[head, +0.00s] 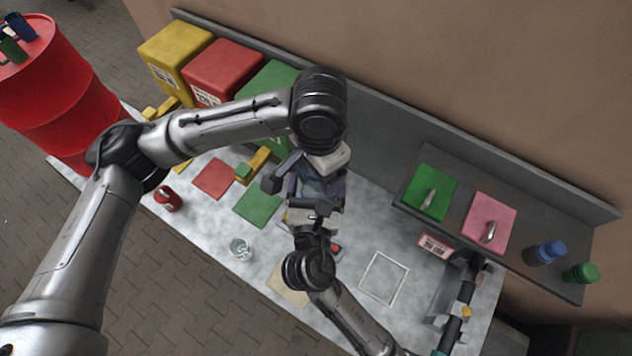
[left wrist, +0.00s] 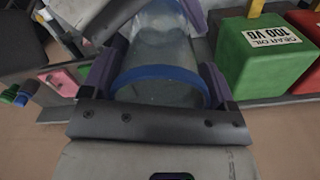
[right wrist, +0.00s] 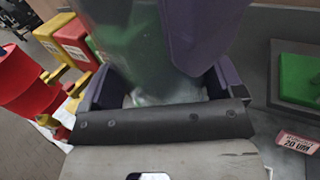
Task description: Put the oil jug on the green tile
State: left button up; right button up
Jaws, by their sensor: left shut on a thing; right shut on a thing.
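A clear jug (head: 318,186), which I take for the oil jug, is held above the bench between both grippers and is mostly hidden by them in the head view. In the left wrist view the jug (left wrist: 160,75) shows a blue band; in the right wrist view it is see-through (right wrist: 135,40). My left gripper (head: 322,172) is shut on it from the far side, my right gripper (head: 313,205) from the near side. A green tile (head: 259,207) lies flat on the bench left of the jug. Another green square (head: 432,185) lies on the raised shelf, with a silvery object on it.
A red tile (head: 213,178), red can (head: 168,200), glass (head: 241,249) and beige tile (head: 287,287) are on the bench. Yellow (head: 176,50), red (head: 222,70) and green (head: 268,88) boxes stand behind. A white outlined square (head: 384,277) is empty. A red barrel (head: 60,90) stands left.

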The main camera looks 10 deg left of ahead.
pick_arm(q)
jog(key=o, duration=1.1)
jog(key=shift+s+d, duration=0.15)
jog(key=shift+d, duration=0.2)
